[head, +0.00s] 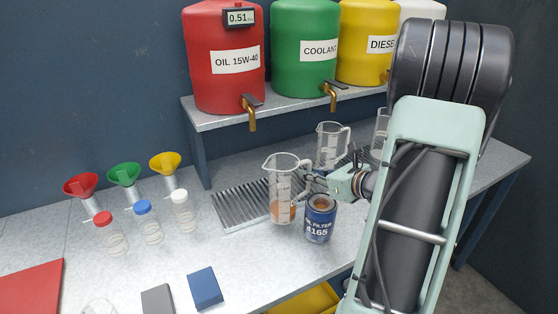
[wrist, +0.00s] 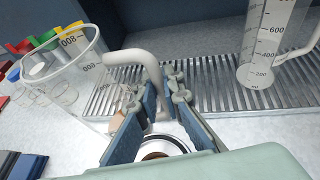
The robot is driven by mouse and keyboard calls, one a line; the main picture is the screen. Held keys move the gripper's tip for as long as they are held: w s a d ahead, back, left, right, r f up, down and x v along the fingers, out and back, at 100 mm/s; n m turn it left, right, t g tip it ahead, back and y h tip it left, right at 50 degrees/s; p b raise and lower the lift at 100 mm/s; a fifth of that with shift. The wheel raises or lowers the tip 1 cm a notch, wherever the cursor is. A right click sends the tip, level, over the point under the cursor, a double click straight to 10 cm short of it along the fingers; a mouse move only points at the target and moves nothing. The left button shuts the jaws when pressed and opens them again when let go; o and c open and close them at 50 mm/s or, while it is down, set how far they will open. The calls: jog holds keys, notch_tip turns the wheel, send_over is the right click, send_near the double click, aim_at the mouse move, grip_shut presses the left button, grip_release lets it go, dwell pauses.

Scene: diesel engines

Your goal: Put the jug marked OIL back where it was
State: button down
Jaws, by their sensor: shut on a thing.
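My gripper (head: 318,180) is shut on the handle of a clear measuring jug (head: 283,180). In the wrist view the gripper (wrist: 160,110) has its two fingers on either side of the pale handle of this jug (wrist: 62,75). The jug is about upright, with a little amber liquid at its bottom, at the front edge of the grooved drip tray (head: 232,211). I cannot tell whether its base touches anything. No OIL mark is readable on it. A second jug (head: 329,147) stands behind on the tray; it also shows in the wrist view (wrist: 270,45).
Red (head: 222,70), green (head: 305,50) and yellow (head: 363,55) drums with taps sit on the shelf above. Funnels and capped bottles (head: 148,222) stand left.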

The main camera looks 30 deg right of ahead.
aim_at(311, 163)
jog(key=w+a+f+p, duration=0.1)
jog(key=w+a+p, duration=0.1)
jog(key=w, duration=1)
jog(key=shift+w+a+f, duration=0.35)
jog(key=shift+a, duration=0.15)
jog(key=shift+f, duration=0.2)
jog(key=c, duration=2.1)
grip_release()
jog(key=shift+r, duration=0.15)
jog(key=v, duration=1.2)
jog(key=shift+b, duration=0.3)
